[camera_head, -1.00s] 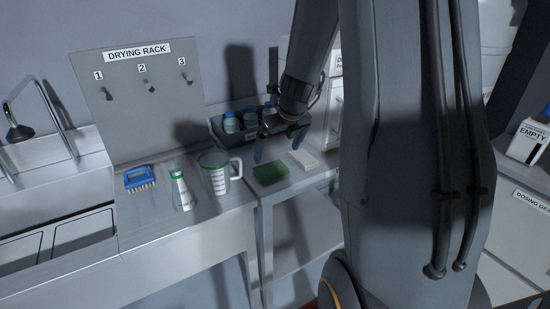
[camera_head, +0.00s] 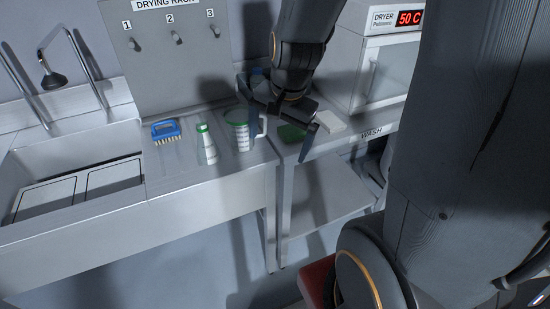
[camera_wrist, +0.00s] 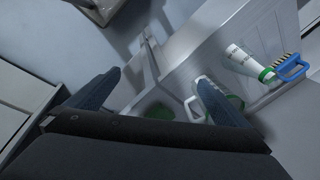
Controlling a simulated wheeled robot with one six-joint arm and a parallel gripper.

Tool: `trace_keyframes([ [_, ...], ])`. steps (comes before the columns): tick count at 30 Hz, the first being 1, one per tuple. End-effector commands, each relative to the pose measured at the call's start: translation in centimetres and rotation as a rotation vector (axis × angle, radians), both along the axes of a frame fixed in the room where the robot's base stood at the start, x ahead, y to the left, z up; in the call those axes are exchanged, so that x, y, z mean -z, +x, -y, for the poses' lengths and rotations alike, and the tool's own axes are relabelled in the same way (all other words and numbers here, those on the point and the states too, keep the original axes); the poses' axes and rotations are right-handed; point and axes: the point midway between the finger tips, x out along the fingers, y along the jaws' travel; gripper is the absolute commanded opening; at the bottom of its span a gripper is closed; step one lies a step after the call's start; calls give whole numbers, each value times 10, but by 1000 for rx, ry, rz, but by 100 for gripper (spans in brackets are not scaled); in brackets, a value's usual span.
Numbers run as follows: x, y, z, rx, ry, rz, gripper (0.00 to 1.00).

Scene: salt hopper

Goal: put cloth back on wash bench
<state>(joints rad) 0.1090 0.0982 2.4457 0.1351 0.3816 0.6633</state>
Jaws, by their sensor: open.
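A flat green pad (camera_head: 291,132) lies on the bench below and beside the right finger. A flat white piece (camera_head: 330,121) lies just right of it; I cannot tell which of the two is the cloth. In the wrist view the fingers (camera_wrist: 158,80) are apart, with the green pad (camera_wrist: 158,112) partly visible between them. The white piece cannot be made out there.
A dryer (camera_head: 388,60) stands at the back right. The sink (camera_head: 80,178) is at left. My gripper mostly hides the blue-capped bottles.

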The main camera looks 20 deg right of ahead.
Motion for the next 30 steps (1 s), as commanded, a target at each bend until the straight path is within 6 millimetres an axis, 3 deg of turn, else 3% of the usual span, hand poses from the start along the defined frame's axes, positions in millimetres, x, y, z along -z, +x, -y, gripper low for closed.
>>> trace_keyframes([
  [4, 2, -30, -20, -447, -105, -18, 100],
  [10, 4, -52, -31, -801, -183, -31, 100],
  [22, 7, -55, -33, -873, -198, -36, 100],
  [30, 45, -54, -33, -876, -183, -70, 100],
])
